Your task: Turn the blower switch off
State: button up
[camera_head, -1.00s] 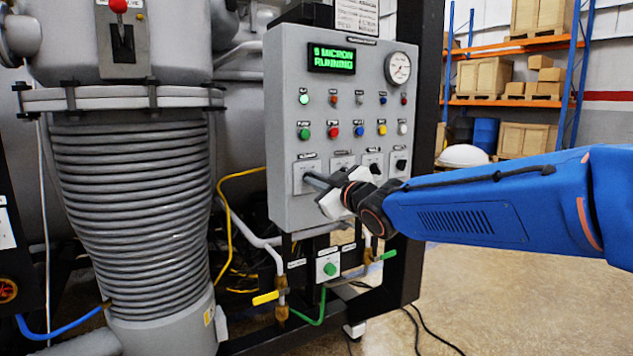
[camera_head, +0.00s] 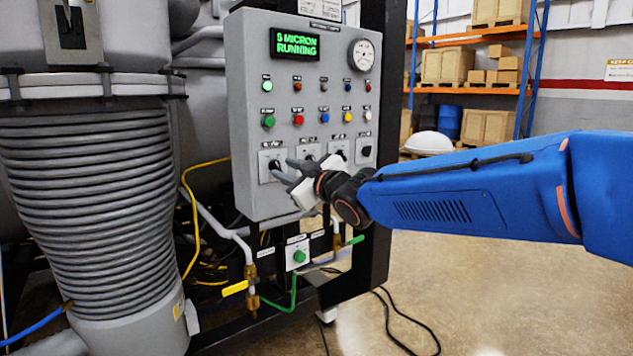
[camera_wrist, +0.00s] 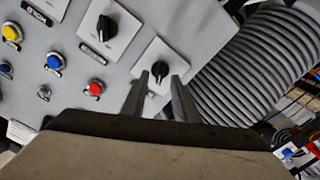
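Several black rotary switches on white plates form the bottom row of the grey control panel (camera_head: 330,75). The leftmost rotary switch (camera_head: 273,164) is by my gripper (camera_head: 283,169). In the wrist view my gripper (camera_wrist: 160,76) is open, with one finger on each side of this rotary switch (camera_wrist: 160,70). Its black knob shows between the fingertips; I cannot tell whether they touch it. A second rotary switch (camera_wrist: 106,27) is to its left in the wrist view. The labels are too small to read, so I cannot tell which is the blower switch.
A green display (camera_head: 296,43) reads "5 MICRON RUNNING". Coloured lamps and buttons fill the panel above the switches. A gauge (camera_head: 362,54) is at its upper right. Below hang a green-button box (camera_head: 298,253) and valves with yellow and green handles. A ribbed grey column (camera_head: 95,200) stands left.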

jog(key=v, duration=1.5)
